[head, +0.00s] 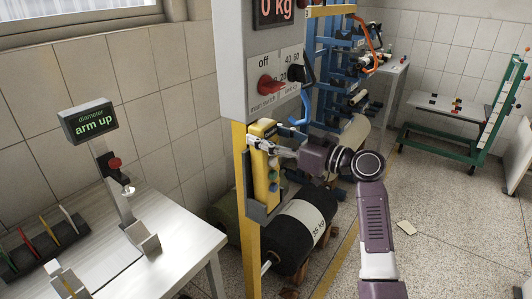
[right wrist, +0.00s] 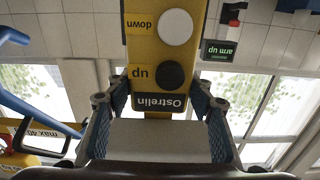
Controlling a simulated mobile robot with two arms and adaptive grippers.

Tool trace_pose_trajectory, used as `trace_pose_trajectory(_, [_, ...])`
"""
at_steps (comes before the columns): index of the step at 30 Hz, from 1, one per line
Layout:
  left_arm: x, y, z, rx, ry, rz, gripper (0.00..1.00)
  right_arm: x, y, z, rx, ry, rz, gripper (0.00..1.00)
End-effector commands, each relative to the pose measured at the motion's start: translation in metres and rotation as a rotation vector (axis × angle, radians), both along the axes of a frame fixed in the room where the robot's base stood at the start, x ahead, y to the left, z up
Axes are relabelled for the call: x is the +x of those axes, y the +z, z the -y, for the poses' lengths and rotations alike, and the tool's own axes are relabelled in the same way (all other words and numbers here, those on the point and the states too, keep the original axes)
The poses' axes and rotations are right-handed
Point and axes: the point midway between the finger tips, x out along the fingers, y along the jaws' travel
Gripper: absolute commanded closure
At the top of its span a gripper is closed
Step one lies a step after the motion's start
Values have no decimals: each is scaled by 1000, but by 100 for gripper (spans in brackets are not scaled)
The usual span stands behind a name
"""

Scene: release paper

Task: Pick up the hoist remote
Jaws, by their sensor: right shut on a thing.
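In the right wrist view the remote (right wrist: 143,48) appears upside down, with a black "up" button, a white "down" button and the label "Ostrelin". The gripper's fingers (right wrist: 160,101) lie along both sides of its end. My left gripper is not in view.
A grey control box (head: 258,98) with a red knob is above the remote. A white table (head: 185,232) with a "arm up" display (head: 90,121) stands left. A green-framed bench (head: 450,140) stands far right. Floor at right is mostly clear.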

Motion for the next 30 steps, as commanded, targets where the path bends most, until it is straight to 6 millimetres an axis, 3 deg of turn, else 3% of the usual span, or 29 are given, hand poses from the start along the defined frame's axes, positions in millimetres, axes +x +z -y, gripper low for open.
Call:
trace_pose_trajectory(17, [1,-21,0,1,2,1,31,0,39,0,2,0,10,100])
trace_pose_trajectory(26, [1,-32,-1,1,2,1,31,-16,36,23,1,-2,8,100])
trace_pose_trajectory(30, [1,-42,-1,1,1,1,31,-28,34,42,1,-4,9,100])
